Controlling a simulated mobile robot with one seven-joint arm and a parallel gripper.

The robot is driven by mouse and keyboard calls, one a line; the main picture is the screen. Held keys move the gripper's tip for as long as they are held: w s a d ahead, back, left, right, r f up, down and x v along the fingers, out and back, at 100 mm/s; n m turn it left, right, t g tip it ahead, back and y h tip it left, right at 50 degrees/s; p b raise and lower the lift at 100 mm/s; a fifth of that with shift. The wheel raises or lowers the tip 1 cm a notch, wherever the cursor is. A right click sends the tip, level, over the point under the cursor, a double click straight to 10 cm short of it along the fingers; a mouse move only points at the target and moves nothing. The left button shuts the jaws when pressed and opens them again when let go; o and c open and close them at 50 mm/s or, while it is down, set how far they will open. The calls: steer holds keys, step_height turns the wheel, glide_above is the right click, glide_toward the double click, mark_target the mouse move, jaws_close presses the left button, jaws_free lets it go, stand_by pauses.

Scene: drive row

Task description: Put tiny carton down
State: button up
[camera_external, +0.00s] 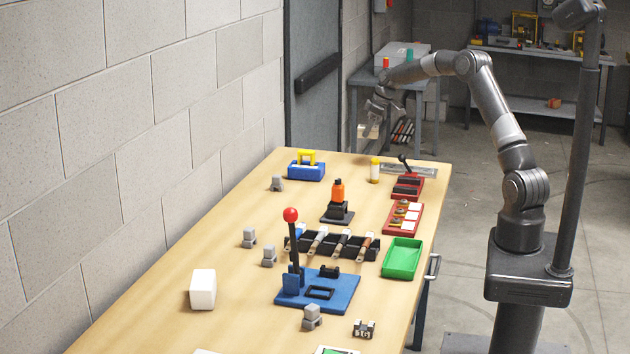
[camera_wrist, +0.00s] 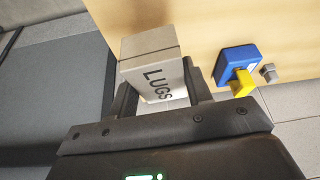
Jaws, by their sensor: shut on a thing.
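My gripper (camera_external: 376,116) is raised near the far end of the wooden table (camera_external: 190,318). In the wrist view its two fingers are shut on a tiny pale carton (camera_wrist: 152,78) marked "LUGS", one finger on each side. The carton (camera_external: 368,131) shows small and partly unclear in the external view, held in the air. The table (camera_wrist: 190,18) shows behind and past the carton in the wrist view.
A blue block with a yellow handle (camera_external: 306,171) and a grey clip (camera_external: 277,184) stand near the table's far end. The left middle is fairly clear.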

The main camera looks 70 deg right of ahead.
steer(key=a+n+g+y, duration=0.1)
steer(key=a+n+y, duration=0.2)
steer(key=a+n, duration=0.95)
steer(key=n+g+y, duration=0.1)
steer(key=n+g, duration=0.2)
steer(key=n, duration=0.1)
glide_above(359, 199)
steer(key=d, duration=0.1)
step_height(359, 199, down, 6)
steer(key=shift+f, duration=0.15)
steer(key=shift+d+f, duration=0.1)
steer(key=shift+f, duration=1.95)
steer(key=o, duration=0.6)
steer(key=shift+f, duration=0.15)
steer(key=o, duration=0.5)
